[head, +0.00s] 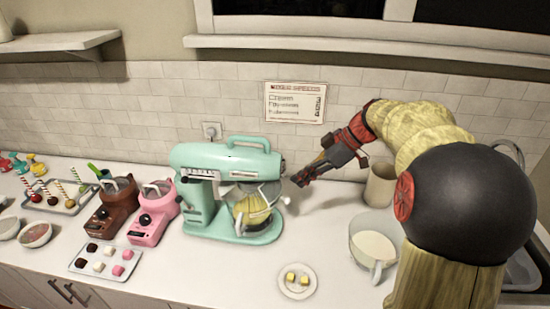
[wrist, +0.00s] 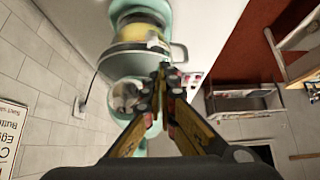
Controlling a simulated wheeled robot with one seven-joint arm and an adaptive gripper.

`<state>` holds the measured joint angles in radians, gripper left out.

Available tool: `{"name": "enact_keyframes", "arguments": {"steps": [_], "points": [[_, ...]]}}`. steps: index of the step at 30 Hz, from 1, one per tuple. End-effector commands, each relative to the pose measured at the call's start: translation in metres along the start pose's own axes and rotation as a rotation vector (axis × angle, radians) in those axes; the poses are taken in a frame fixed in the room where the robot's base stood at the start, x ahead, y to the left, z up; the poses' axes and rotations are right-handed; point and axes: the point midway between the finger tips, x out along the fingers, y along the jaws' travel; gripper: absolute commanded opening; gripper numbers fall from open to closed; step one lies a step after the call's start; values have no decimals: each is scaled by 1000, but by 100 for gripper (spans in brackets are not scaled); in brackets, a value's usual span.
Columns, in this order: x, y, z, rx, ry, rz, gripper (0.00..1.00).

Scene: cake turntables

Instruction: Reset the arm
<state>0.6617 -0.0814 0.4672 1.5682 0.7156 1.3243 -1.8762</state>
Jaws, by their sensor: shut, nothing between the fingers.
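My gripper (head: 303,178) is at the end of my arm, just right of the mint-green stand mixer (head: 205,157) and above the counter. Its tip is close to the mixer's head; I cannot tell whether they touch. In the wrist view my gripper (wrist: 163,72) has its fingertips together with nothing between them. The mixer also shows in the wrist view (wrist: 165,8), beyond the fingertips. A glass bowl (head: 252,212) with yellow contents sits under the mixer's head.
A small plate (head: 285,287) with yellow cubes lies in front of the mixer. A jug of white liquid (head: 372,247) and a beige canister (head: 380,186) stand at right, near my arm. Brown (head: 110,212) and pink (head: 150,222) machines stand left. A sign (head: 295,102) hangs behind.

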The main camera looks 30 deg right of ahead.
Motion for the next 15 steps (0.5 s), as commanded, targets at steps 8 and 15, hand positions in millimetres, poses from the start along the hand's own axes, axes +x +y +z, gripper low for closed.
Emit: {"name": "enact_keyframes", "arguments": {"steps": [8, 15], "points": [[0, 1, 0, 65, -1, 2, 0], [13, -4, 37, 517, -91, 40, 0]]}}
